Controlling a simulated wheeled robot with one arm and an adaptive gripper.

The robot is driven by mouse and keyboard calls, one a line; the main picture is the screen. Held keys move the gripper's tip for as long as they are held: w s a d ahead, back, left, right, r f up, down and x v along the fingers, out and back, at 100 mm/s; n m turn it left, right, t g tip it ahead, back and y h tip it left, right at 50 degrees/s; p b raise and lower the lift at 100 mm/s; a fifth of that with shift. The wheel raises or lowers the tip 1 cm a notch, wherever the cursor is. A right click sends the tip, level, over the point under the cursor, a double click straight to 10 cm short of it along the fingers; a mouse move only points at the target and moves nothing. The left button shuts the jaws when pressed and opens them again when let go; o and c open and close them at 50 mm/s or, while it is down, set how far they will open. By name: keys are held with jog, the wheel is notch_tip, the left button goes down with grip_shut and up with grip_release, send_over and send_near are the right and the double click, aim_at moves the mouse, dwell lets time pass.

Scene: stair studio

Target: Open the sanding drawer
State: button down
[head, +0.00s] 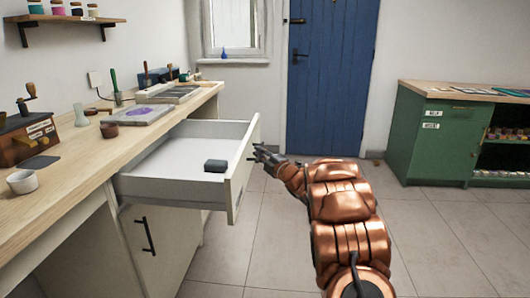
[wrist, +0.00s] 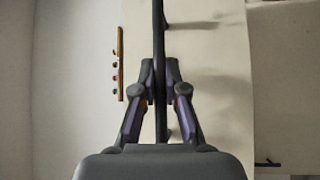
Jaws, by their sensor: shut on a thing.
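The white drawer (head: 165,158) under the workbench is pulled well out into the room in the head view. A small dark grey block (head: 215,165) lies inside it towards the front. My gripper (head: 260,152) is at the outer side of the drawer's front panel (head: 243,170). In the wrist view my gripper (wrist: 160,95) has its fingers on both sides of a dark bar handle (wrist: 160,60), shut on it. The cream drawer front (wrist: 210,100) fills the middle right of that view. The handle is hidden in the head view.
The wooden workbench (head: 75,165) holds a grinder, cups and tools. A cupboard door with a black handle (head: 145,235) is below the drawer. A green cabinet (head: 430,140) stands at the right. The blue door (head: 330,80) is at the back. Tiled floor right of the drawer is clear.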

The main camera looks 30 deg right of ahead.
jog(key=shift+s+d, duration=0.15)
jog(key=shift+d, duration=0.05)
jog(key=c, duration=1.2)
grip_release()
jog(key=s+d+f, duration=0.1)
jog(key=s, duration=1)
jog(key=shift+s+d+f, duration=0.25)
jog(key=shift+s+f, duration=0.05)
jog(key=shift+s, duration=0.05)
